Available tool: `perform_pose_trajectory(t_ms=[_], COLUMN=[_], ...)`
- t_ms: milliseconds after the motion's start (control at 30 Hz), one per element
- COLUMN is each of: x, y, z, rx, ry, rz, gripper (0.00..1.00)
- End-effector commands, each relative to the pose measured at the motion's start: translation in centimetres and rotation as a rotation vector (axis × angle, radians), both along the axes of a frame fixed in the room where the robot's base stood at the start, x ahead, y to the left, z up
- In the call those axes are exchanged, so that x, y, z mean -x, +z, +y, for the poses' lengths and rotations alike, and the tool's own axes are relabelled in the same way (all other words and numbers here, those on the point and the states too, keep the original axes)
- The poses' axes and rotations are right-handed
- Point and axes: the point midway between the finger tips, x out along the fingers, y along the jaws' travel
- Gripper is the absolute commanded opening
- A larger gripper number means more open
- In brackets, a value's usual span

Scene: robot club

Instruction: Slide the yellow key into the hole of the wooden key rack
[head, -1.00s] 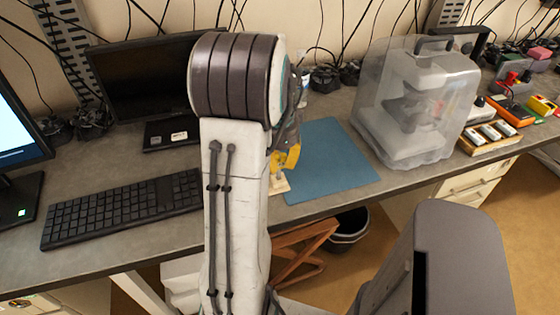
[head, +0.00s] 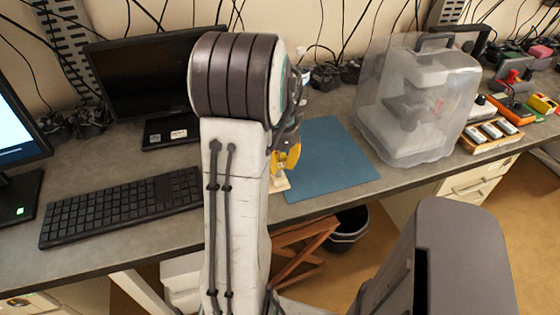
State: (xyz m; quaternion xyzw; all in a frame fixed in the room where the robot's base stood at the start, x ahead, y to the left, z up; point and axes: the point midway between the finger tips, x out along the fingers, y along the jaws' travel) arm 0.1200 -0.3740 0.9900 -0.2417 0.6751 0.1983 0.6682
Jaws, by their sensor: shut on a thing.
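The yellow key (head: 286,158) shows just right of my arm's upright link, with its broad yellow part facing the camera. My gripper (head: 290,141) is mostly hidden behind my arm; it is shut on the key. A small piece of the pale wooden key rack (head: 281,182) shows below the key, at the left edge of the blue mat. The rest of the rack and its hole are hidden behind my arm. I cannot tell whether the key's tip touches the rack or is in the hole.
The blue mat (head: 330,160) is clear to the right. A clear-covered machine (head: 415,110) stands beyond it. A black keyboard (head: 120,208) and a dark monitor (head: 150,80) are on the left. The desk's front edge runs below the rack.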

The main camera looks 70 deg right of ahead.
Motion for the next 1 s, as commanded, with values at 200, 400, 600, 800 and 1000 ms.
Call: perform_pose_trajectory(t_ms=[200,400,600,800,1000], x=[0.0,0.0,0.0,0.0,0.0], y=[-0.35,-0.34,-0.36,-0.55,-0.9], z=[0.0,0.0,0.0,0.0,0.01], rx=[0.0,0.0,0.0,0.0,0.0], ry=[0.0,0.0,0.0,0.0,0.0], rz=[0.0,0.0,0.0,0.0,0.0], gripper=[0.0,0.0,0.0,0.0,0.0])
